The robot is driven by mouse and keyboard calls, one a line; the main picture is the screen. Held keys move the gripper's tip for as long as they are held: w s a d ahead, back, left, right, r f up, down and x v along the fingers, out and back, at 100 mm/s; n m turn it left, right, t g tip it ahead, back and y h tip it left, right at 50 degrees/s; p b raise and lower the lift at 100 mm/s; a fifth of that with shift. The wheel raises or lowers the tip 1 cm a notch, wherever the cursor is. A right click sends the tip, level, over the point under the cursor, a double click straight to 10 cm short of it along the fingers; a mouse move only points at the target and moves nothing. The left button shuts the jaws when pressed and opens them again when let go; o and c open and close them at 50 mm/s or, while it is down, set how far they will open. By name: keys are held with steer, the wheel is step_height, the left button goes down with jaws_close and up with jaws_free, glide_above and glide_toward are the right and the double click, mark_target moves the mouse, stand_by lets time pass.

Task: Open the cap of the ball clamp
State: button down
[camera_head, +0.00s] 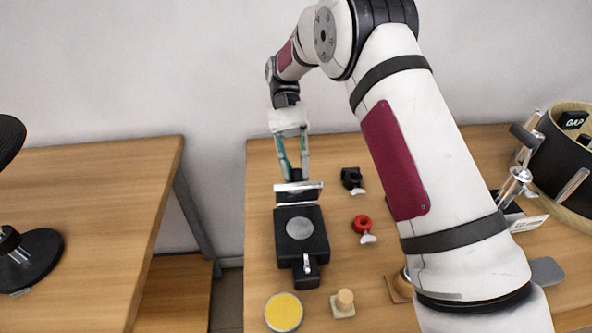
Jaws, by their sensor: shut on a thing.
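The ball clamp appears to be the black block (287,247) on the table, with a round silver disc on its top and a small silver lever at its near end. A raised piece (298,192) with a silver bar stands at its far edge and looks like the cap, swung up from the block. My gripper (293,172) points down just behind that piece. Its greenish fingers are shut on a small dark part at the far side of the clamp. The fingertips are partly hidden, so I cannot tell exactly where they touch.
A black clamp (351,178) and a red ring clamp (362,223) stand to the right. A yellow-topped round tin (284,312) and a wooden knob (344,302) lie in front. A round container (557,160) stands far right. My arm covers the table's middle right.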

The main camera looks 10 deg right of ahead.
steer(key=shift+f, duration=0.1)
stand_by(0.3)
steer(key=c, duration=1.5)
jaws_free()
steer(key=shift+o, duration=0.2)
